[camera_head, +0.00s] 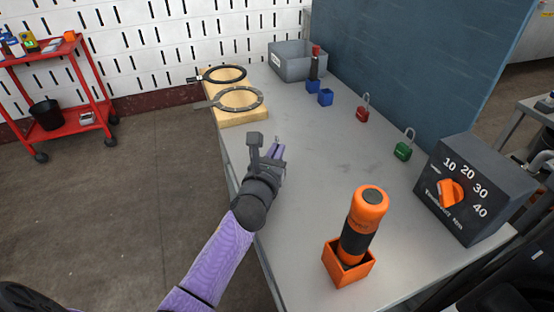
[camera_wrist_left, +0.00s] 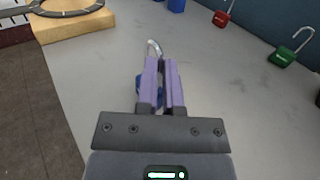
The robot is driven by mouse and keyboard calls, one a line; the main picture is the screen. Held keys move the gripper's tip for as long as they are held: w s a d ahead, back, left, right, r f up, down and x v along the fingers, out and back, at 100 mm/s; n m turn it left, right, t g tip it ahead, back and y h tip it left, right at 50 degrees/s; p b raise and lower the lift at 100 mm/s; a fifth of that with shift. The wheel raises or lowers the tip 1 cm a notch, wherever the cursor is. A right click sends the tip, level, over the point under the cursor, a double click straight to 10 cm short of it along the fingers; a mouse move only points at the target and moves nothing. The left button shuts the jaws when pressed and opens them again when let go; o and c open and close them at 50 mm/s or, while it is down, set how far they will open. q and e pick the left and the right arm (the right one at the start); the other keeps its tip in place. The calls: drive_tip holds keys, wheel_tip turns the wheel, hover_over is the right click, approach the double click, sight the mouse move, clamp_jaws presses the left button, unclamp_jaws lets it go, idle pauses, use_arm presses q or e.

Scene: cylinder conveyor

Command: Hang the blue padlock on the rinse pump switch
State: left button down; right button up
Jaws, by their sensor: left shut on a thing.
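My left gripper (camera_head: 268,148) is over the table's left side, with its fingers pointing to the back of the table. In the left wrist view its purple fingers (camera_wrist_left: 161,64) are shut on the blue padlock. The padlock's blue body (camera_wrist_left: 140,88) shows beside and below the left finger, mostly hidden. Its silver shackle (camera_wrist_left: 155,47) sticks out past the fingertips. A dark box with an orange rotary knob (camera_head: 451,192) and a 10 to 40 scale stands at the right; its label is too small to read surely. No switch is clearly marked as the rinse pump's. My right gripper is not in view.
A green padlock (camera_head: 403,151) and a red padlock (camera_head: 362,114) stand near the blue panel (camera_head: 420,70). An orange-black tool (camera_head: 366,209) stands in an orange holder at the front. Blue blocks, a grey bin (camera_head: 287,67) and rings on wood (camera_head: 240,118) are farther back. The table middle is clear.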

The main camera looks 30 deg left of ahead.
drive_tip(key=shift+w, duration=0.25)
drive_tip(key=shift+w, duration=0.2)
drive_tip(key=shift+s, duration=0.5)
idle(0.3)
use_arm(q)
drive_tip(key=shift+r, duration=0.2)
wheel_tip(320, 180, up, 10)
drive_tip(key=p, duration=0.6)
drive_tip(key=shift+f, duration=0.2)
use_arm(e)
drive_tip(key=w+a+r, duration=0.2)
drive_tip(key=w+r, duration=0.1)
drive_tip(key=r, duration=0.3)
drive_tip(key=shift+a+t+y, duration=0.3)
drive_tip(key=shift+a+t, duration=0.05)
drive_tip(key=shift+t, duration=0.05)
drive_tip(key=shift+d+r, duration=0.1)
